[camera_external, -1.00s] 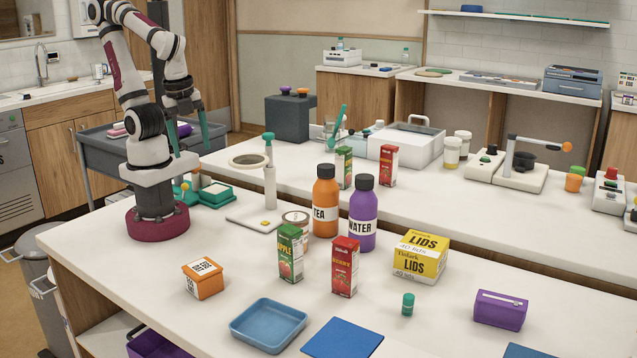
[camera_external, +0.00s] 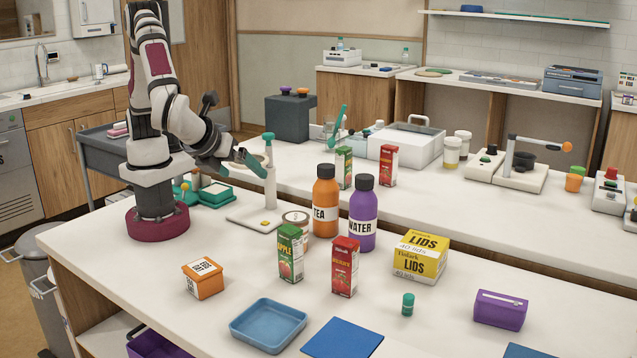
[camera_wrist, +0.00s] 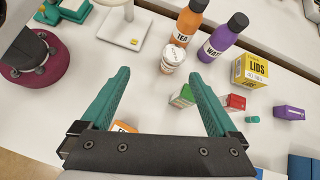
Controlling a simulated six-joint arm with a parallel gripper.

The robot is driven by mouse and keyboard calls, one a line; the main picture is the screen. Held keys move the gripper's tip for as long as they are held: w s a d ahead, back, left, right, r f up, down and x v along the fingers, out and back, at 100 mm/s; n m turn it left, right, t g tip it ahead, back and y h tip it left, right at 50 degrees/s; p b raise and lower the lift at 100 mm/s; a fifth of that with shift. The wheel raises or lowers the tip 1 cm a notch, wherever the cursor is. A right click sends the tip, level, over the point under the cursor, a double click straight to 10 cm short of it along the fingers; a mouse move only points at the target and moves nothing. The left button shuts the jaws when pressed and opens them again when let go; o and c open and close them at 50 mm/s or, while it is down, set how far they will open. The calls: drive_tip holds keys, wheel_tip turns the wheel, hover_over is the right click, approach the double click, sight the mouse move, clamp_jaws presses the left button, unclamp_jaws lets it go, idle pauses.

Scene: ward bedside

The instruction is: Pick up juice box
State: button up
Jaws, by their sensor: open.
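A green apple juice box (camera_external: 291,252) and a red berry juice box (camera_external: 344,266) stand upright side by side on the near table. In the wrist view the green box (camera_wrist: 182,97) shows partly behind my right finger, and the red box (camera_wrist: 235,102) lies just right of that finger. My gripper (camera_external: 257,160) is open and empty, above and to the left of the boxes. Its teal fingers (camera_wrist: 160,95) are spread wide in the wrist view. Another green box (camera_external: 344,167) and red box (camera_external: 388,165) stand on the far counter.
An orange tea bottle (camera_external: 326,203) and a purple water bottle (camera_external: 363,216) stand behind the boxes. A yellow lids box (camera_external: 421,256) is at right, an orange carton (camera_external: 203,279) at left. A blue tray (camera_external: 268,325) lies in front. A stand (camera_external: 270,190) is close to my gripper.

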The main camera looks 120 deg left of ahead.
sight(283, 234)
drive_tip(key=w+d+f+m+t+y, duration=0.35)
drive_tip(key=w+d+f+m, duration=0.2)
drive_tip(key=d+f, duration=0.3)
drive_tip(key=shift+n, duration=0.35)
drive_tip(key=x, duration=1.5)
drive_tip(key=shift+w+r, duration=0.15)
drive_tip(key=shift+w, duration=0.15)
drive_tip(key=c, duration=1.5)
clamp_jaws()
drive_tip(key=shift+r, duration=0.15)
